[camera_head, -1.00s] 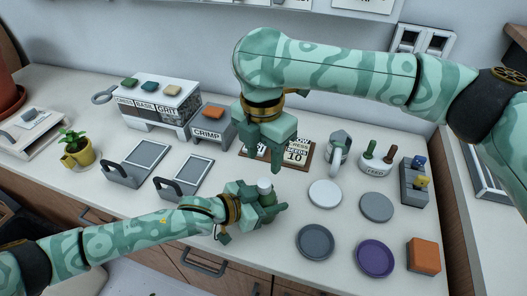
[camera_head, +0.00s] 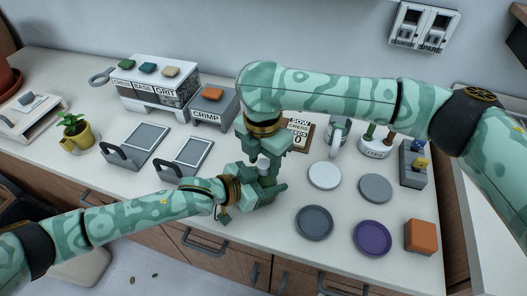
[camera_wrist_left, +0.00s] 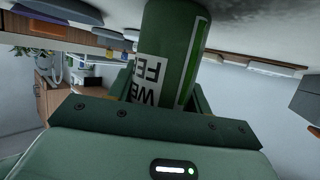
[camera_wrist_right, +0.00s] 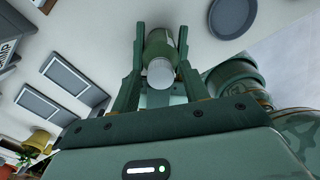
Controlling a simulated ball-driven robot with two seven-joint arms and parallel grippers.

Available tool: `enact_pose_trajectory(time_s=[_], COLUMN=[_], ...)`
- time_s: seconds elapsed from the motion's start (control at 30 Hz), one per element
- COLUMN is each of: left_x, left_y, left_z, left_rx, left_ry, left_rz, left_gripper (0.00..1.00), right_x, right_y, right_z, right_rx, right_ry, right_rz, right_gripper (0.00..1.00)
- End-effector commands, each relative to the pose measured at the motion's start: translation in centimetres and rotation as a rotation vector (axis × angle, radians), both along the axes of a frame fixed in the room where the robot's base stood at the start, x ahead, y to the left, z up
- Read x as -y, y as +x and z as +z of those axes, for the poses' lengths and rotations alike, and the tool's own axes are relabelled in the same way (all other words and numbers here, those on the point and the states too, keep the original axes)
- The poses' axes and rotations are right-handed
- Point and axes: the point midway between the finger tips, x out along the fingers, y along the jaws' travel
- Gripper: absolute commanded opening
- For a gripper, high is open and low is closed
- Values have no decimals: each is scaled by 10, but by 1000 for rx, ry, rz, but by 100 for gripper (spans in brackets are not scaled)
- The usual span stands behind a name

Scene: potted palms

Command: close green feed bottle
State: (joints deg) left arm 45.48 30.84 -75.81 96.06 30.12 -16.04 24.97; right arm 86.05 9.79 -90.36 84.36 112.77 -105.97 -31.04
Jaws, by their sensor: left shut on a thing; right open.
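The green feed bottle (camera_wrist_left: 170,45) is held between the fingers of my left gripper (camera_head: 266,192), and part of its white label and a bright green stripe show in the left wrist view. Its pale cap (camera_wrist_right: 161,73) faces the right wrist camera and sits on the bottle's (camera_wrist_right: 161,46) end; whether it is tight I cannot tell. My right gripper (camera_wrist_right: 160,62) is open, with one finger on each side of the cap and bottle top. In the head view, my right gripper is directly above the left, and the two hide most of the bottle.
A white plate (camera_head: 325,175), a grey plate (camera_head: 314,222) and a purple plate (camera_head: 373,237) lie right of the grippers. An orange block (camera_head: 421,237) stands at the right. Two grey trays (camera_head: 187,157) with handles lie left. The sow card (camera_head: 300,131) is behind.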

Motion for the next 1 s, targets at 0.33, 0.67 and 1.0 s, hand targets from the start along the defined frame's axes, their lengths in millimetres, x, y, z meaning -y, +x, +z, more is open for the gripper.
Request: enact_pose_trajectory(time_s=[0.33,0.67,1.0], left_x=[0,0,1], left_y=[0,0,0], left_z=[1,1,1], left_rx=[1,2,1], left_ry=[-1,-1,-2], left_rz=[0,-1,-2], left_gripper=[0,0,0], right_x=[0,0,0], right_y=[0,1,0], right_z=[0,1,0], right_rx=[1,5,9], right_ry=[-1,-1,1], right_rz=[0,-126,-588], right_gripper=[9,0,0])
